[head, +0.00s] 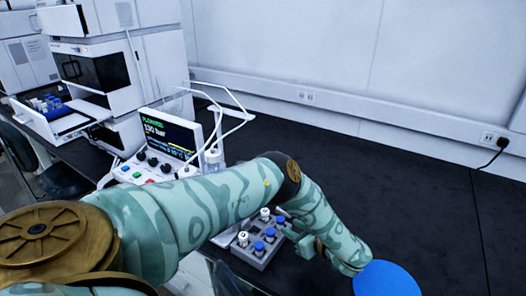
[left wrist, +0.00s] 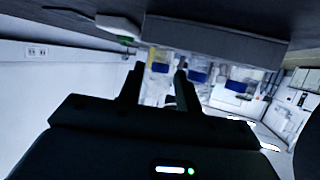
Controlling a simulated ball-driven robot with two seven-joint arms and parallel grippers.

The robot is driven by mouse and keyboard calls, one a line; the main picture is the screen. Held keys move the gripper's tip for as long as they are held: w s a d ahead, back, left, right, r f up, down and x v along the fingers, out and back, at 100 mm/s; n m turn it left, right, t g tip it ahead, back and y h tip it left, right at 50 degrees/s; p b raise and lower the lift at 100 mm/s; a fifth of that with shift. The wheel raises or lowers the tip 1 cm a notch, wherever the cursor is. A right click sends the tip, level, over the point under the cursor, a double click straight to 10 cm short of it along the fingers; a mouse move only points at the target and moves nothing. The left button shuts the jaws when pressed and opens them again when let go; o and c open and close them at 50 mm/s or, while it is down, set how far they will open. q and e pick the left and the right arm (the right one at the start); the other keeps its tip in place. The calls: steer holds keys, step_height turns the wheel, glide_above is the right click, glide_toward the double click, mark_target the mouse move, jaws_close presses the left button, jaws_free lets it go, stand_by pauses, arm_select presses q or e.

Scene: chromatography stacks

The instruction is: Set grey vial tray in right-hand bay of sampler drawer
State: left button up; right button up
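The grey vial tray (head: 254,257) stands on the dark bench in the head view, holding several vials with blue and white caps. My left forearm partly covers it. It shows upside down at the top of the left wrist view (left wrist: 215,38). My left gripper (left wrist: 160,72) has its dark fingers apart, pointing at the vials, with a clear gap between them; I see no firm hold. In the head view the left gripper (head: 300,238) is at the tray's right side. The sampler drawer (head: 35,122) is pulled out at the far left. A blue rack with vials sits in it; the drawer's right part looks bare.
A control box with a screen (head: 168,135) reading 130 bar stands behind my left arm, with white tubes (head: 238,105) beside it. Tall white instruments (head: 110,60) stand at the back left. The dark bench on the right (head: 420,190) is clear. Wall sockets (head: 305,97) are behind.

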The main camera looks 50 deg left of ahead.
mark_target(283, 223)
arm_select(q)
steer(key=b+x, duration=0.1)
steer(key=x, duration=0.3)
steer(key=shift+s+a, duration=0.1)
steer(key=shift+a, duration=0.15)
jaws_close()
steer(key=shift+r, duration=0.1)
